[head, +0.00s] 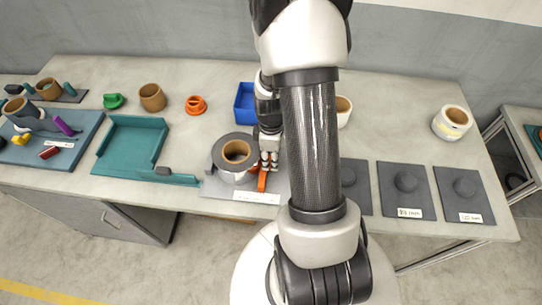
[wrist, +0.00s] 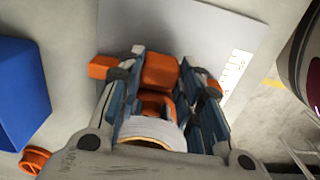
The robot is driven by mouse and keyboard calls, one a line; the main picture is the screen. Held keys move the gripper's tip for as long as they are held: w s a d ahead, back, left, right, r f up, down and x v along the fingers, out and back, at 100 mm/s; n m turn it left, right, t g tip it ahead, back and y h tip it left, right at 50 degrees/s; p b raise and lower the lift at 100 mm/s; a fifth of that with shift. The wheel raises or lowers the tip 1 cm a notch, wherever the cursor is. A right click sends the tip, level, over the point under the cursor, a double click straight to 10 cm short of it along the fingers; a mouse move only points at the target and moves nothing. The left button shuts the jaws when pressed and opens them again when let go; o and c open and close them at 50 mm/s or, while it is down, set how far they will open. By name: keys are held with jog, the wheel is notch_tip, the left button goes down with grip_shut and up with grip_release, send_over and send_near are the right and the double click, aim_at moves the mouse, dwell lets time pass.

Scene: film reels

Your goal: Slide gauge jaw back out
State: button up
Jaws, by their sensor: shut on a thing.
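The gauge's orange jaw (head: 262,181) shows beside the film reel (head: 222,160) on a grey base plate (head: 215,190) with a white label strip. The reel is dark on top, with a brown core. My gripper (head: 269,161) reaches down at the reel's right side. In the wrist view my gripper (wrist: 165,85) is shut on the orange jaw (wrist: 160,72), its fingers on either side of the upright block. Orange parts also show outside both fingers. A pale round edge (wrist: 152,134) lies between the fingers below. The gap between jaw and reel is hidden.
A blue bin (head: 244,103) stands behind the gripper. A teal tray (head: 112,160) lies to the left, near an orange ring (head: 196,105) and a brown core (head: 152,97). Dark labelled pads (head: 392,200) lie to the right. My arm hides part of the table.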

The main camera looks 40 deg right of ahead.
grip_shut()
jog(key=s+d, duration=0.3)
jog(key=s, duration=0.1)
jog(key=shift+d, duration=0.2)
jog(key=shift+o, duration=2.4)
grip_release()
jog(key=o, duration=0.3)
jog(key=shift+s+d, duration=0.1)
jog(key=shift+o, duration=0.6)
